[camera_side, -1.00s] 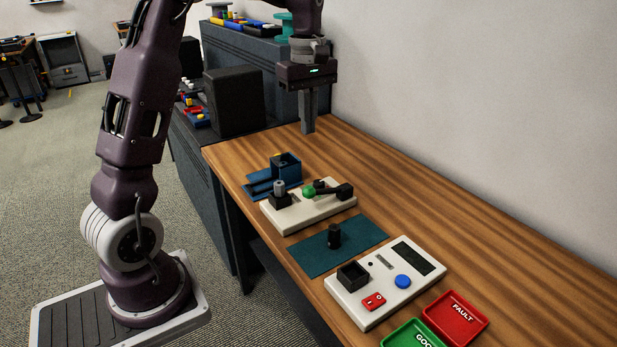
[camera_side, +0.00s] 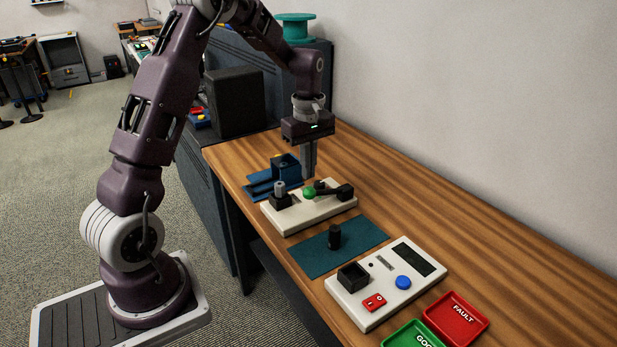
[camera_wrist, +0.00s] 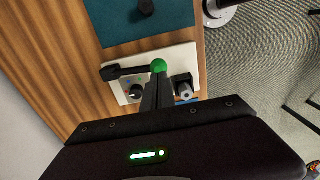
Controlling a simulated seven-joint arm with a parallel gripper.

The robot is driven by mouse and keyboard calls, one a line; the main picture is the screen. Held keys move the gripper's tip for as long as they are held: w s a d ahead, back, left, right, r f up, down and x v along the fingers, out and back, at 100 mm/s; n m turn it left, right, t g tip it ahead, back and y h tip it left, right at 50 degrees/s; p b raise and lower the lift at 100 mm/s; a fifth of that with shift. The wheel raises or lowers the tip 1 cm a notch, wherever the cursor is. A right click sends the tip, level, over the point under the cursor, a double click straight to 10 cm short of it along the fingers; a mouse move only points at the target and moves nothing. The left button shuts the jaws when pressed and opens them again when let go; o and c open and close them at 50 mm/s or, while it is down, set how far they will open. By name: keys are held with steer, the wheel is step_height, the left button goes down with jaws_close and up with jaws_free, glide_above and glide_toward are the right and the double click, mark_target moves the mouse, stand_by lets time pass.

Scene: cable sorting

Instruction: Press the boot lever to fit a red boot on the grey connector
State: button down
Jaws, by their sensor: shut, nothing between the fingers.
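The boot lever is a black arm (camera_side: 328,193) with a green knob (camera_side: 308,192), mounted on a white base (camera_side: 311,212). The grey connector (camera_side: 279,186) stands upright in a black holder on the left of that base. My gripper (camera_side: 309,176) is shut and empty, pointing down just behind the green knob. In the wrist view my fingertips (camera_wrist: 157,77) lie right beside the green knob (camera_wrist: 159,66); I cannot tell if they touch it. The grey connector (camera_wrist: 185,89) shows to their right. No red boot is discernible.
A blue box (camera_side: 286,166) stands behind the base. In front are a teal mat (camera_side: 318,258) with a black cylinder (camera_side: 334,236), a white tester (camera_side: 346,300), a red FAULT tray (camera_side: 455,318) and a green tray (camera_side: 410,335). The table's right side is clear.

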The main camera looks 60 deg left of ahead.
steer(key=shift+f, duration=1.45)
steer(key=s+f, duration=0.1)
steer(key=f, duration=0.2)
steer(key=s+f, duration=0.1)
steer(key=f, duration=0.1)
steer(key=shift+s+f, duration=0.15)
steer(key=shift+s, duration=0.15)
steer(key=s+r, duration=0.2)
steer(key=r, duration=0.4)
steer(key=s+r, duration=0.2)
steer(key=r, duration=0.5)
steer(key=shift+s+r, duration=0.3)
